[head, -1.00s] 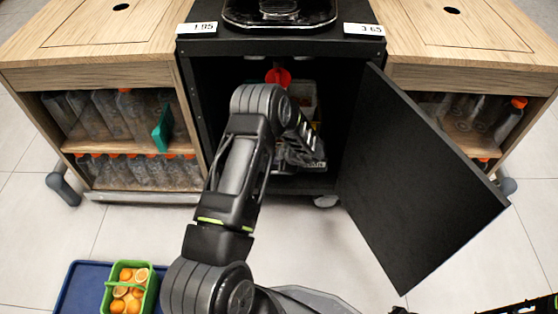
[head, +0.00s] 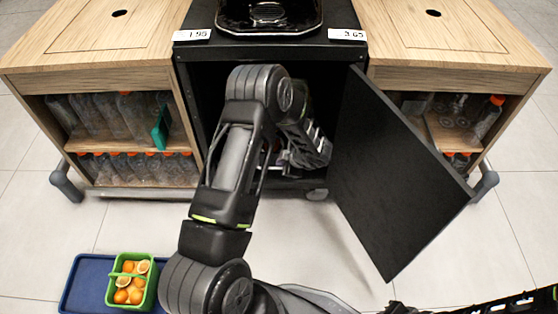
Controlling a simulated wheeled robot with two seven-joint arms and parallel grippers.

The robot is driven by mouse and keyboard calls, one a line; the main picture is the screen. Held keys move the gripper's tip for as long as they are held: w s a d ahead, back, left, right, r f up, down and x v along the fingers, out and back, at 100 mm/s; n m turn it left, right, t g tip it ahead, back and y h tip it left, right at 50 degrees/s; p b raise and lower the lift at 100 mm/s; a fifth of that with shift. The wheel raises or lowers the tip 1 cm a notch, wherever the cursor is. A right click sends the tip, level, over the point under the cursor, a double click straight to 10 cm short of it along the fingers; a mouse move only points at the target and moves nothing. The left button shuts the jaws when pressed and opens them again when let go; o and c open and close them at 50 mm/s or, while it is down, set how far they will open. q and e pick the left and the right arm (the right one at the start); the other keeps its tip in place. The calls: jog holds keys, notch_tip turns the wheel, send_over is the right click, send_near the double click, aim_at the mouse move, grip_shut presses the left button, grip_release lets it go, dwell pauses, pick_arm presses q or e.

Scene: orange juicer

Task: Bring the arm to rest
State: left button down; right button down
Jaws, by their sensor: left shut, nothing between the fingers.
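My left arm reaches up from the bottom middle of the head view to the front of the black cabinet (head: 185,80). My left gripper (head: 316,158) is at the cabinet's opening, pointing down and to the right. It is shut with nothing in it, and its tips are hard to make out against the dark inside. The arm hides much of the cabinet's interior. The black door (head: 395,180) stands wide open to the right of the gripper. Part of my right arm shows at the bottom right edge, but its gripper is not in view.
A green basket (head: 150,293) of oranges sits on a blue tray (head: 84,290) on the floor at lower left. Wooden cabinets with bottles (head: 110,115) flank the black one. A black tray (head: 270,28) is on top. The floor before the cabinets is mostly clear.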

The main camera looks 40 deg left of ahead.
dwell(0.5)
